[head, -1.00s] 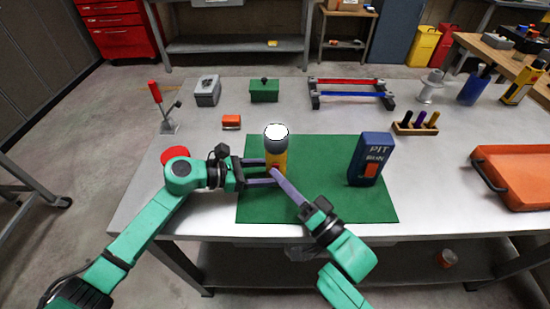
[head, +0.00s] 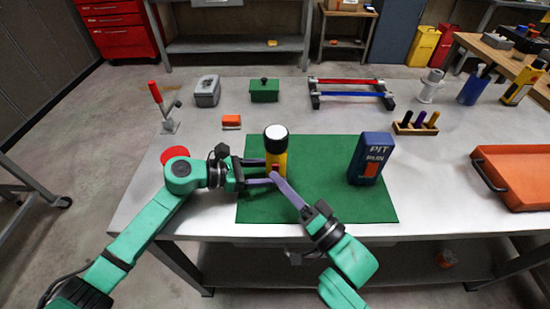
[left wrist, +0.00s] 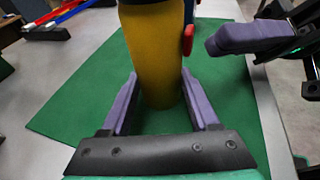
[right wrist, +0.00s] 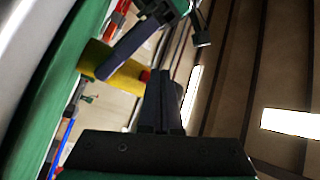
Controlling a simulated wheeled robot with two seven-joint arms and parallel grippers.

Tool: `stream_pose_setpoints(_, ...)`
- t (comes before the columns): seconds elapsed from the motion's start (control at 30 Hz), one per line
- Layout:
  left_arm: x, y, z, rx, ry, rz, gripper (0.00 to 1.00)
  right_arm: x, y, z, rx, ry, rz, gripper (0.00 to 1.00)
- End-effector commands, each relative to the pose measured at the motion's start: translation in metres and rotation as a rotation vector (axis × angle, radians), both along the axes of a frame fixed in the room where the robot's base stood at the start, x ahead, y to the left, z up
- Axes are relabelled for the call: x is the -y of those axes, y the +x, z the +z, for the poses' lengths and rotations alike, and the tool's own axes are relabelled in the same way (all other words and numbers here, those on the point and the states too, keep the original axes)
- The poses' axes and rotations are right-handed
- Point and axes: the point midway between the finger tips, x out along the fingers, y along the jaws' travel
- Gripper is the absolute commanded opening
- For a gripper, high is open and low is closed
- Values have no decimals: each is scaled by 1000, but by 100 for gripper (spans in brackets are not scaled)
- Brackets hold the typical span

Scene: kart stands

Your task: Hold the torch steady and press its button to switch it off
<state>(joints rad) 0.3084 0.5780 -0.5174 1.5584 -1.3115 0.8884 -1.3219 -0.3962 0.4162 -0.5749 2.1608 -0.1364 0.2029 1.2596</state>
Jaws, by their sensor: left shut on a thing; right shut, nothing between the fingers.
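The red button (left wrist: 188,40) is on the torch's side facing my right gripper (head: 273,175). My right gripper is shut and empty, its tips a small gap from the button in the left wrist view. The button also shows in the right wrist view (right wrist: 145,76).
A blue box marked PIT RUN (head: 371,158) stands on the mat to the right. An orange tray (head: 515,178) lies at the table's right.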

Motion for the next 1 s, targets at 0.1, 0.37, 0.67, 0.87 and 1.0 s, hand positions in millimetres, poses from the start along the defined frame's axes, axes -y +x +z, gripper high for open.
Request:
stream_pose_setpoints(0.1,0,0,0,0,0,0,12,0,-5,-1,-2,0,1,0)
stream_pose_setpoints(0.37,0,0,0,0,0,0,12,-1,-37,-1,-4,1,0,0)
stream_pose_setpoints(0.67,0,0,0,0,0,0,12,-2,-61,0,0,-1,1,0)
stream_pose_setpoints(0.87,0,0,0,0,0,0,12,-2,-60,0,1,-1,0,0)
stream_pose_setpoints(1.0,0,0,0,0,0,0,96,-2,-60,0,1,-1,0,0)
